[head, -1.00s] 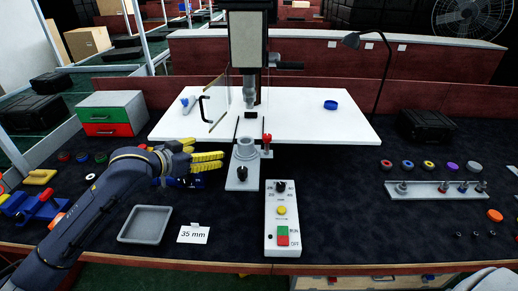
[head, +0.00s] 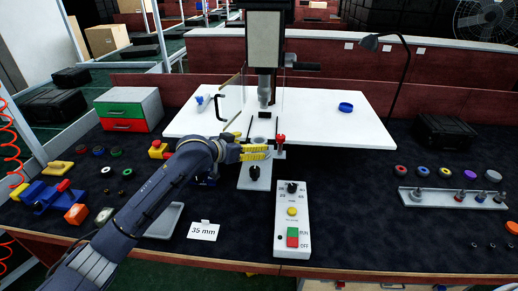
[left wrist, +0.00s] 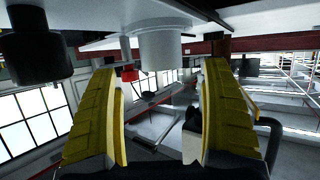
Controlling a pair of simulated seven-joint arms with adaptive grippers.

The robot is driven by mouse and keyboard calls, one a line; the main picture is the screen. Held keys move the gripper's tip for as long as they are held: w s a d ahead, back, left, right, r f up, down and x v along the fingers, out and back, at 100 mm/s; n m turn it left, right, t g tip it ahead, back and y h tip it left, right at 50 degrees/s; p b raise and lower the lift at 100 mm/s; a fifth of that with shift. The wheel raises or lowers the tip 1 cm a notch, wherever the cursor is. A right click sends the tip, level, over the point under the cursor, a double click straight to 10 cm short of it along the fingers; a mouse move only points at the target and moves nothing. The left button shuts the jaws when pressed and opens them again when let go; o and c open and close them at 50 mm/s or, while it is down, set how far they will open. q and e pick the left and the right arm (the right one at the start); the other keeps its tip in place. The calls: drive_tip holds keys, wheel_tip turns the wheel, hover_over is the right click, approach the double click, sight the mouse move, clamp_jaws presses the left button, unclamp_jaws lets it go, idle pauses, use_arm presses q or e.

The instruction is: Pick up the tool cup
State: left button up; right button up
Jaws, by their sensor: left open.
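A grey cylindrical cup, which looks like the tool cup (head: 262,141), stands on a pale metal base plate (head: 251,183) under the machine's spindle. My left gripper (head: 268,152), with yellow fingers, is open and close in front of the cup, covering its lower part in the head view. In the left wrist view, where the scene appears upside down, the cup (left wrist: 160,48) shows between and beyond the two spread fingers (left wrist: 160,75). I cannot tell whether the fingers touch it. My right gripper is out of view.
A red-topped post (head: 280,140) stands just right of the cup, and a black knob (head: 254,173) sits on the plate nearer me. A control box (head: 292,215) lies in front. The spindle (head: 265,90) hangs above. A grey tray (head: 165,221) lies beneath my left arm.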

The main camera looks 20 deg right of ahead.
sight(258, 142)
use_arm(q)
drive_tip(key=shift+x, duration=2.75)
drive_tip(key=shift+c, duration=0.2)
drive_tip(key=shift+r, duration=0.1)
drive_tip(key=c, duration=1.5)
